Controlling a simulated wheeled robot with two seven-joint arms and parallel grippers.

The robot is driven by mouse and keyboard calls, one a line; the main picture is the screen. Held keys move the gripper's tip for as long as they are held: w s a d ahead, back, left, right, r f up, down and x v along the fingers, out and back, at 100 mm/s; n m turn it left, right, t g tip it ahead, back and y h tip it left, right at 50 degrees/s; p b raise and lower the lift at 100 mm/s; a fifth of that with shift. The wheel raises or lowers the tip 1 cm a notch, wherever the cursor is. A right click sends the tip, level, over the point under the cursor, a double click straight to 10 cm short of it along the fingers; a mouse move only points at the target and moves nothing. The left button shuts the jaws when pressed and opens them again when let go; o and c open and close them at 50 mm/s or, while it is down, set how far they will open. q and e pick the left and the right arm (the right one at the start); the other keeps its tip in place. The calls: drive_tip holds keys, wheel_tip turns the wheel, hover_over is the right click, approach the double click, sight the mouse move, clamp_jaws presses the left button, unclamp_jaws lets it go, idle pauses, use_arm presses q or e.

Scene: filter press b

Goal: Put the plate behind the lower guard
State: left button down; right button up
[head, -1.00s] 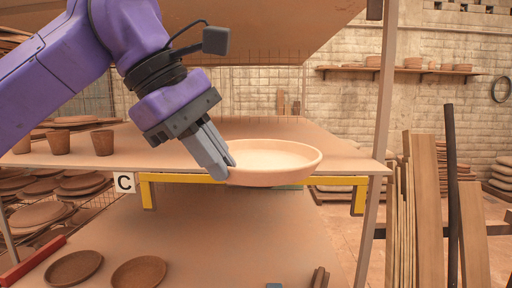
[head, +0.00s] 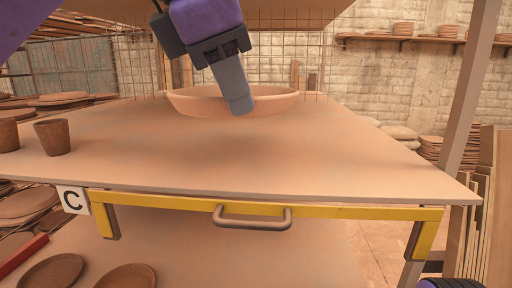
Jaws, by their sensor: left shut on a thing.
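The plate (head: 190,104) is a shallow pale terracotta dish, level over the back part of the middle shelf (head: 230,155). My left gripper (head: 238,104) comes down from above and is shut on the plate's near rim; a finger hides part of that rim. I cannot tell whether the plate touches the shelf. The yellow guard (head: 340,212) runs along the shelf's front edge, with a grey handle (head: 252,218) at its middle. The plate is well behind this guard. Only a small purple part of my right arm shows at the lower right; its gripper is out of view.
Brown pots (head: 53,137) stand at the shelf's left, with stacked plates behind. A wire mesh (head: 284,45) closes the back. A sign C (head: 73,200) hangs at the front left. A post (head: 462,95) stands at right. The shelf's front and middle are clear.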

use_arm(q)
drive_tip(key=w, duration=0.1)
drive_tip(key=w+f, duration=0.1)
drive_tip(key=w+p, duration=0.1)
drive_tip(key=shift+w+d+f, duration=0.1)
drive_tip(key=shift+w+f, duration=0.2)
drive_tip(key=shift+w, duration=0.05)
drive_tip(key=w+f, duration=0.6)
drive_tip(key=shift+w+d+f, duration=0.1)
drive_tip(key=shift+w+d, duration=0.05)
drive_tip(key=shift+w, duration=0.1)
drive_tip(key=f, duration=0.3)
drive_tip(key=shift+s+p, duration=0.35)
drive_tip(key=shift+p, duration=0.05)
drive_tip(key=shift+w+f, duration=0.3)
drive_tip(key=c, duration=1.6)
unclamp_jaws()
drive_tip(key=shift+s+r, duration=0.1)
drive_tip(key=shift+s, duration=0.1)
drive_tip(key=v, duration=1.1)
drive_tip(key=shift+b, duration=0.4)
drive_tip(key=shift+s+r, duration=0.1)
drive_tip(key=shift+r, duration=0.25)
use_arm(e)
drive_tip(key=shift+s+r, duration=0.3)
drive_tip(key=shift+r, duration=0.4)
